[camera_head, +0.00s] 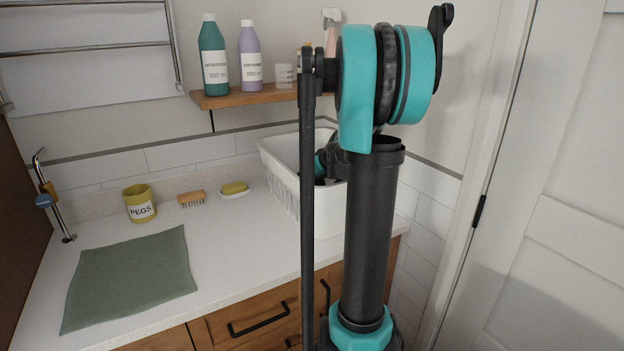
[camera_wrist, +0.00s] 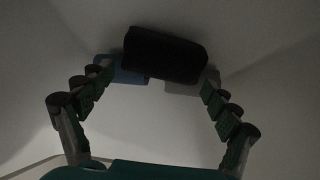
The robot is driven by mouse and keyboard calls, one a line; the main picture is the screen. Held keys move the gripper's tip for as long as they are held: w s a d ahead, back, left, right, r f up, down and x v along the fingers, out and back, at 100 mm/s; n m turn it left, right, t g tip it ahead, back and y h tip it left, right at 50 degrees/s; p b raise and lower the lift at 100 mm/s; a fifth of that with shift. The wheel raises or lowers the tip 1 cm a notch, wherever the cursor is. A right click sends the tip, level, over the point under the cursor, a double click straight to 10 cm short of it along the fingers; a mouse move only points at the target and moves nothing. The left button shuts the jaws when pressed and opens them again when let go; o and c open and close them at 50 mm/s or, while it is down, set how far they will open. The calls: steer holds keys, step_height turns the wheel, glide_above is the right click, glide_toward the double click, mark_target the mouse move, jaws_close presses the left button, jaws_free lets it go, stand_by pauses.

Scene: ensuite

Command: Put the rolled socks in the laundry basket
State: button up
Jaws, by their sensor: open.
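The laundry basket (camera_head: 273,170) is white with slotted sides and stands on the counter, partly hidden behind my arm. My gripper (camera_wrist: 152,77) is down inside it; its fingers are spread apart in the wrist view. The rolled socks (camera_wrist: 165,52) are a dark, nearly black roll at the fingertips, against the pale inside of the basket. I cannot tell whether the fingertips touch the roll or whether it rests on the basket floor. The socks are hidden in the head view.
A green cloth (camera_head: 130,278) lies on the counter (camera_head: 225,240). A pegs pot (camera_head: 139,204), a brush (camera_head: 191,198) and a soap dish (camera_head: 234,190) stand along the back. A wooden shelf (camera_head: 238,97) with bottles is above the basket. A white door (camera_head: 560,200) is at right.

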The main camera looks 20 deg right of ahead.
steer(key=shift+r, duration=0.1)
steer(key=shift+r, duration=0.2)
steer(key=v, duration=1.2)
